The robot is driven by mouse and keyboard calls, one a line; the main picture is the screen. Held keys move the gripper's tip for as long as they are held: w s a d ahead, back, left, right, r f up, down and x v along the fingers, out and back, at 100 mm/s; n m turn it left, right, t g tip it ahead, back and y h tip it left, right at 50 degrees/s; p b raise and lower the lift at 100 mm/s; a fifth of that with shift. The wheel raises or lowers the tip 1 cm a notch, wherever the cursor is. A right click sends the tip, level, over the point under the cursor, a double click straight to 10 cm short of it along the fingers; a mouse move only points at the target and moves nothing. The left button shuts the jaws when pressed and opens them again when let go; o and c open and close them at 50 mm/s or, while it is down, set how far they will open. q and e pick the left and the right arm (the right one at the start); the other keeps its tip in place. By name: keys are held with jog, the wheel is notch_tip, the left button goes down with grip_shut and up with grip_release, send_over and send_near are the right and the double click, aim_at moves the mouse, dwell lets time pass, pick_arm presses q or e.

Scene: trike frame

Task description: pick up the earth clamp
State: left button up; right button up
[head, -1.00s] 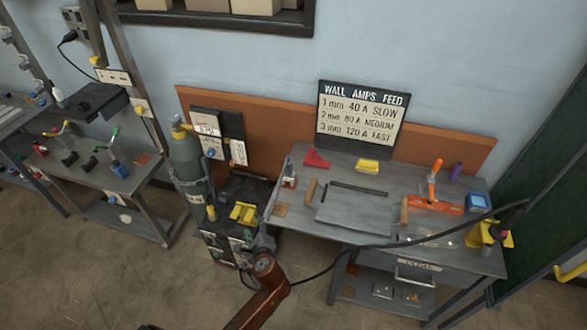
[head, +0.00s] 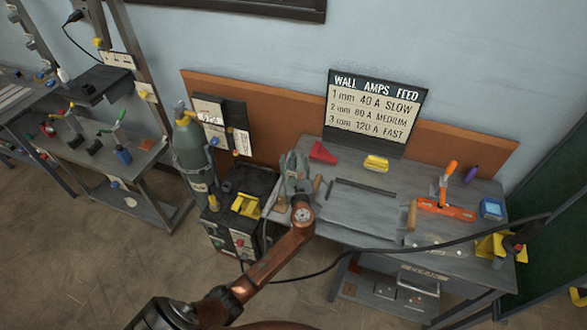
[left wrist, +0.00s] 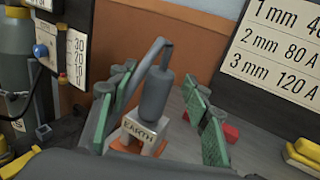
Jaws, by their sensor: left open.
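The earth clamp (left wrist: 155,95) shows in the left wrist view as a grey rounded body with a bent grey lead at its top. It stands upright at a small white and orange holder (left wrist: 143,133) marked EARTH. My left gripper (left wrist: 160,108) is open, with green-padded fingers on either side of the clamp and gaps showing between. In the head view my left gripper (head: 297,172) is over the bench's left end and mostly hides the clamp and holder. The clamp's lower part is hard to make out. My right gripper is not in view.
The bench (head: 365,210) holds a red block (head: 322,153), a yellow block (head: 376,163) and an orange tool (head: 445,207). A gas cylinder (head: 190,150) and welding machine (head: 240,205) stand left of it. A dark cable crosses the bench front.

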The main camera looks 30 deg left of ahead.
pick_arm(q)
jog(key=shift+x, duration=0.95)
grip_shut()
